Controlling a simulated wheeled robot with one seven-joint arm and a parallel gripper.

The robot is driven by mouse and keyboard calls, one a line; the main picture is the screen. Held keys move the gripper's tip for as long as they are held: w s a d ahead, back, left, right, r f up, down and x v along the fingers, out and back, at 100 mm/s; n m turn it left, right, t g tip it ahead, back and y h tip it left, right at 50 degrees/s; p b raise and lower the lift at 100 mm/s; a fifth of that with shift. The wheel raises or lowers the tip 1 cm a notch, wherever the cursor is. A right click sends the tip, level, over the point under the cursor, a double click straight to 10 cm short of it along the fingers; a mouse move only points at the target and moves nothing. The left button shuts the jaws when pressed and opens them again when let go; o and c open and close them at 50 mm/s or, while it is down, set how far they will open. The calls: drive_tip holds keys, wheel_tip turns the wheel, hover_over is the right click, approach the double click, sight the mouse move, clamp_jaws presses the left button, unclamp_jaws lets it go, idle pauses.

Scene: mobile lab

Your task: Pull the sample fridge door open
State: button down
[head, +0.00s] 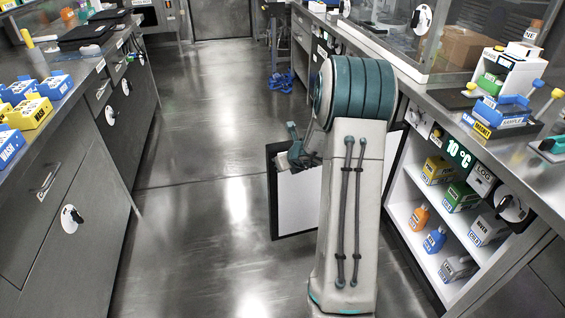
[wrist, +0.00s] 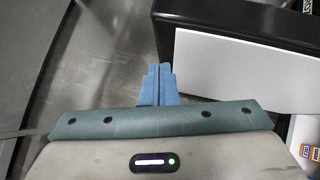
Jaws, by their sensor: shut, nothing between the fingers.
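The sample fridge (head: 398,200) is under the right-hand bench, its shelves exposed and a 10 °C display (head: 458,152) above them. Its door (head: 292,212) stands swung out wide into the aisle, with a black frame and white inner panel, partly hidden by my arm. In the wrist view the door (wrist: 240,72) lies on the right, its black edge at the top. My gripper (wrist: 159,84) is shut and empty, blue fingertips together, just left of the white inner panel. Whether the fingers touch the door cannot be told. The door's handle is not visible.
Bottles and boxes (head: 459,196) stand on the fridge shelves. The right bench (head: 470,115) carries racks and boxes. Left drawers and cabinets (head: 75,200) line the other side. The aisle floor (head: 200,200) between is clear, with a blue-footed stool (head: 280,82) farther back.

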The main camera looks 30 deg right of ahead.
drive_tip(key=a+p+v, duration=0.2)
drive_tip(key=p+v, duration=0.1)
drive_tip(key=v, duration=0.7)
drive_tip(key=shift+s, duration=0.2)
drive_tip(key=s+a+r+n+g+y+p, duration=0.1)
drive_tip(key=s+a+r+n+y+p, duration=0.1)
drive_tip(key=s+a+r+n+p, duration=0.5)
drive_tip(key=s+a+r+n+g+y+p, duration=0.15)
drive_tip(key=a+r+n+p, duration=0.25)
drive_tip(key=a+r+n, duration=0.7)
drive_tip(key=s+r+n+g+h+p, duration=0.3)
drive_tip(key=s+r+n+h+p, duration=0.1)
drive_tip(key=s+r+n+p, duration=0.6)
drive_tip(key=s+r+n, duration=0.3)
drive_tip(key=s+n, duration=0.2)
drive_tip(key=n, duration=0.1)
drive_tip(key=shift+s+a+r+n+g, duration=0.35)
drive_tip(key=shift+s+n, duration=0.05)
drive_tip(key=shift+h, duration=0.25)
